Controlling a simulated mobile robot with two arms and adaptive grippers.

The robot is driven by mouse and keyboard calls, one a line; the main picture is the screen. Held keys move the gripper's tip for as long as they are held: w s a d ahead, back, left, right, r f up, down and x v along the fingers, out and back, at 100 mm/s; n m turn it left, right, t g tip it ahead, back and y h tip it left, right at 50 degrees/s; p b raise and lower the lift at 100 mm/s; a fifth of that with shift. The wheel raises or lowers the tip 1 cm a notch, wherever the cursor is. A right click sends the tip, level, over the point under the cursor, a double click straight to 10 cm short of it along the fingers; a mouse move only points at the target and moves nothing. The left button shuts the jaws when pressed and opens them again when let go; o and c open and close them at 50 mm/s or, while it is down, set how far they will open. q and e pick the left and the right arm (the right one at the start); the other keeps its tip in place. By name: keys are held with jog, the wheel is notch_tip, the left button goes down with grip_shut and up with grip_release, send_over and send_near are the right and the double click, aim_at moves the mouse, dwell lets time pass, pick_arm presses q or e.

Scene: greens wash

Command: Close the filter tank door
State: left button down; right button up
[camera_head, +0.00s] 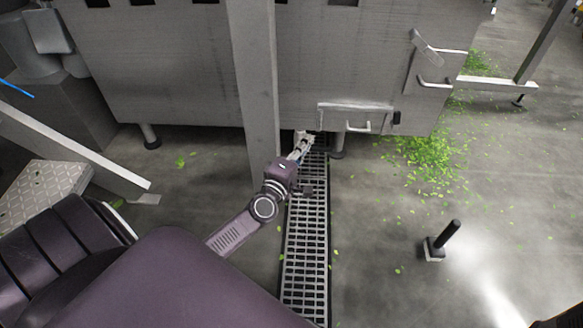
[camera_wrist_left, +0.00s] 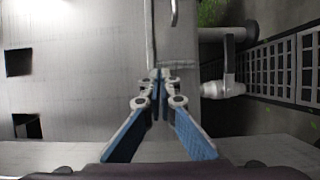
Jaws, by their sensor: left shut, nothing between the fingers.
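The grey steel filter tank (camera_head: 170,60) fills the top of the head view. A small low door (camera_head: 340,118) with a bar handle (camera_head: 358,127) sits at its lower edge, right of a steel post. I cannot tell whether this door is flush or slightly ajar. My left gripper (camera_head: 303,140) is just left of the door, low by the tank's bottom edge. In the left wrist view its blue-padded fingers (camera_wrist_left: 158,78) are together and empty, close to a grey panel edge. Part of a handle (camera_wrist_left: 174,12) shows beyond them. My right gripper is out of view.
A steel post (camera_head: 255,90) stands left of my gripper. A drain grate (camera_head: 306,255) runs below it. Another panel with handles (camera_head: 430,65) is up right. Green leaves (camera_head: 430,155) litter the floor, and a black-handled tool (camera_head: 437,243) stands on open floor at right.

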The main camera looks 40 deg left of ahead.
pick_arm(q)
jog(key=s+d+m+h+p, duration=0.1)
jog(key=s+d+m+p, duration=0.1)
jog(key=s+p, duration=0.7)
jog(key=shift+s+d+r+m+g, duration=0.3)
jog(key=shift+s+r+m+g, duration=0.15)
jog(key=shift+s+m, duration=0.35)
